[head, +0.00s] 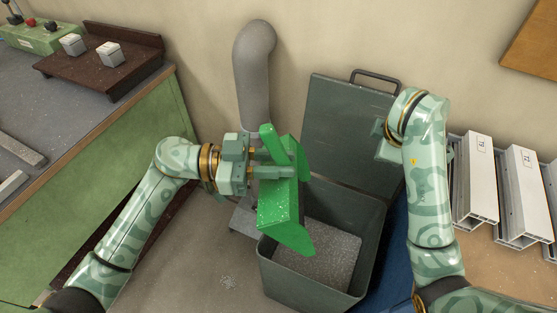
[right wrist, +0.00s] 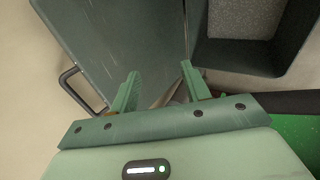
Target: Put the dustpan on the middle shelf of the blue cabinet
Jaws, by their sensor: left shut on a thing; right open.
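The bright green dustpan (head: 280,207) hangs over the left part of an open grey-green bin, with its pan tilted downward. My left gripper (head: 277,162) is shut on the dustpan near its handle. A speckled bright green patch, which looks like the dustpan, shows at the lower right of the right wrist view (right wrist: 299,132). My right gripper (head: 383,142) is beside the bin's raised lid; its two fingers stand apart and empty in the right wrist view (right wrist: 160,88). A blue surface (head: 388,268) shows right of the bin; I cannot tell whether it is the blue cabinet. No shelf is visible.
The open bin (head: 312,291) has a grey speckled bottom and a raised lid (head: 345,130) with a handle. A grey pipe (head: 254,75) rises at the wall. A green bench (head: 125,150) stands left. Pale profiles (head: 476,185) lie on a surface at right.

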